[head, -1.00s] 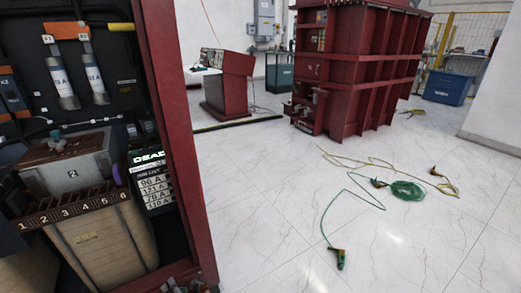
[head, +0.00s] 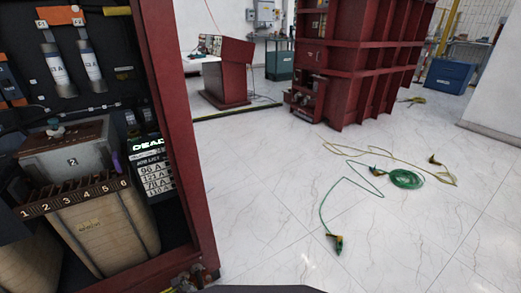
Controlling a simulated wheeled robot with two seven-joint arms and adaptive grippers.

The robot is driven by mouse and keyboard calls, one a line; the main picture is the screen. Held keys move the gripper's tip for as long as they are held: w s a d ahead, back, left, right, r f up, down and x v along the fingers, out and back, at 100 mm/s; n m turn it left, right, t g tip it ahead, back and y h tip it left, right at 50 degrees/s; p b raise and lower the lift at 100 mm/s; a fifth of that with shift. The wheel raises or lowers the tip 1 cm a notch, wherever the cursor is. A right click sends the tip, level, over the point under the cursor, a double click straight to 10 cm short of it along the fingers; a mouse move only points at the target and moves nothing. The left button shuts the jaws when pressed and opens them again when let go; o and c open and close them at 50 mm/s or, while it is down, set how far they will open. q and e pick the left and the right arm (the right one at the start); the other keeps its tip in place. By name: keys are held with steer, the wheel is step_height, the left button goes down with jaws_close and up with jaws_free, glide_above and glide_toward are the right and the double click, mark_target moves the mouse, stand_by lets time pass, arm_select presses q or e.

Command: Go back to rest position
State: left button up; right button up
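Neither of my grippers shows in the head view. The open red transformer cabinet (head: 182,140) fills the left side. Inside it stand a beige winding block (head: 105,232) with a numbered terminal strip (head: 75,196), a grey box marked 2 (head: 85,160), and a black panel with a current list (head: 153,170). Two white cylindrical fuses (head: 90,66) hang above, below an orange plate (head: 60,16).
A green cable (head: 335,193) with a clamp (head: 336,243) and a yellow cable (head: 415,172) lie on the white floor. A red tank (head: 360,60), a red console (head: 227,75) and a blue bin (head: 449,75) stand behind. Front floor is mostly clear.

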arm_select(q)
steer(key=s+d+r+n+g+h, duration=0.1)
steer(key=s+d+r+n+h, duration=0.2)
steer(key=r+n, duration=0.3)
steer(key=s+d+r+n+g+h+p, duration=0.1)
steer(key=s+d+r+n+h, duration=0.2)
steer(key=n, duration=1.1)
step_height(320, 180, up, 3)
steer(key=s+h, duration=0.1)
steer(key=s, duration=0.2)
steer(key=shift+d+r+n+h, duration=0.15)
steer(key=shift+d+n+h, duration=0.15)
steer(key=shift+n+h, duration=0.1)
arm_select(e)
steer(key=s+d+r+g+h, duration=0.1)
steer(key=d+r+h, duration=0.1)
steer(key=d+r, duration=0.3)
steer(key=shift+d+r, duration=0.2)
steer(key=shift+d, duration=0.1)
arm_select(q)
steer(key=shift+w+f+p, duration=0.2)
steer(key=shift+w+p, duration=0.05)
steer(key=shift+p, duration=0.6)
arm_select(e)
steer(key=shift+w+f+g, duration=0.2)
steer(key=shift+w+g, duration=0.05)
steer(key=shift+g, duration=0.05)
